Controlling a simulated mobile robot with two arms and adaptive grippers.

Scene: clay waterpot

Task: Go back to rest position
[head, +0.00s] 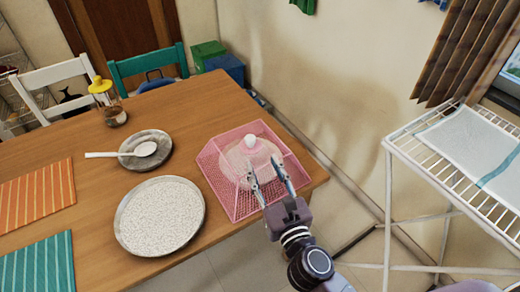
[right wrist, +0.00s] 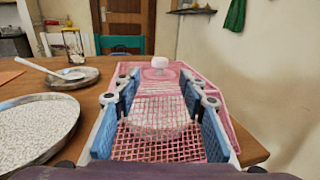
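My right gripper (head: 264,168) reaches in from the lower right, over the near edge of a pink mesh basket (head: 218,178) at the table's right corner. Its two fingers are spread apart with nothing between them. The right wrist view shows the open fingers (right wrist: 160,100) on both sides of the basket's mesh (right wrist: 150,143), with the white knob (right wrist: 159,62) beyond. I cannot tell whether the fingertips touch the basket. My left gripper is not in view.
On the wooden table (head: 95,165) are a large speckled plate (head: 160,215), a smaller plate (head: 135,160) with a white spoon (head: 120,154), a yellow-topped jar (head: 105,100), and orange and teal mats. A white drying rack (head: 390,170) stands to the right.

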